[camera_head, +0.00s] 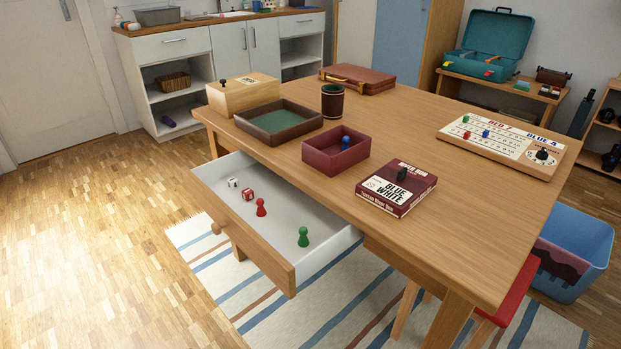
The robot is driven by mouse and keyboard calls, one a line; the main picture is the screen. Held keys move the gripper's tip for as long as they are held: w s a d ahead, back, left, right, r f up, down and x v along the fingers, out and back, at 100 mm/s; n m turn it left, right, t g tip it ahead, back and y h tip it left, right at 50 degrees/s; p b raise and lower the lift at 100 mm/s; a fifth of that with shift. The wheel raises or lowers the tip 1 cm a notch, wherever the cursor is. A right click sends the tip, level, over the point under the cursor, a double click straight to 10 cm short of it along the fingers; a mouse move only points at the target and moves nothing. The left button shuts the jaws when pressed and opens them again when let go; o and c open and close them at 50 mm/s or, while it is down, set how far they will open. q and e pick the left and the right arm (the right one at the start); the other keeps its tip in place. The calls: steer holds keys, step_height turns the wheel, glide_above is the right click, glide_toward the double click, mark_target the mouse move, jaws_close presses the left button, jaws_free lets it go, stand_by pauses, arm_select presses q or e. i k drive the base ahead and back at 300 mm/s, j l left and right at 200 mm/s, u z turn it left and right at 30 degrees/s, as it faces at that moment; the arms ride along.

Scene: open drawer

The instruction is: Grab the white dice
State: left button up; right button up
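A small white die (233,182) with dark pips lies in the open drawer (315,254) of the wooden table, near the drawer's left end. A red die (248,194) with white pips lies just to its right and nearer to me, close beside it. A red pawn (261,207) and a green pawn (303,237) stand further right in the drawer. Neither of my grippers shows in the head view.
The wooden table (440,230) stands over the drawer. On it are a green-lined tray (300,127), a dark cup (333,101), a maroon box (315,160) with a blue pawn, and a game box (397,187). The floor left of the drawer is clear.

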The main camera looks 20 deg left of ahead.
mark_target(233, 184)
steer(key=j+z, duration=0.25)
steer(key=z, duration=0.2)
steer(key=j+z, duration=0.25)
steer(key=z, duration=0.2)
steer(key=k+j+z, duration=0.1)
steer(key=j+z, duration=0.15)
steer(key=z, duration=0.15)
steer(key=k+j+z, duration=0.25)
steer(key=j+z, duration=0.2)
steer(key=k+j+z, duration=0.8)
steer(key=k+j, duration=0.25)
steer(key=k, duration=0.1)
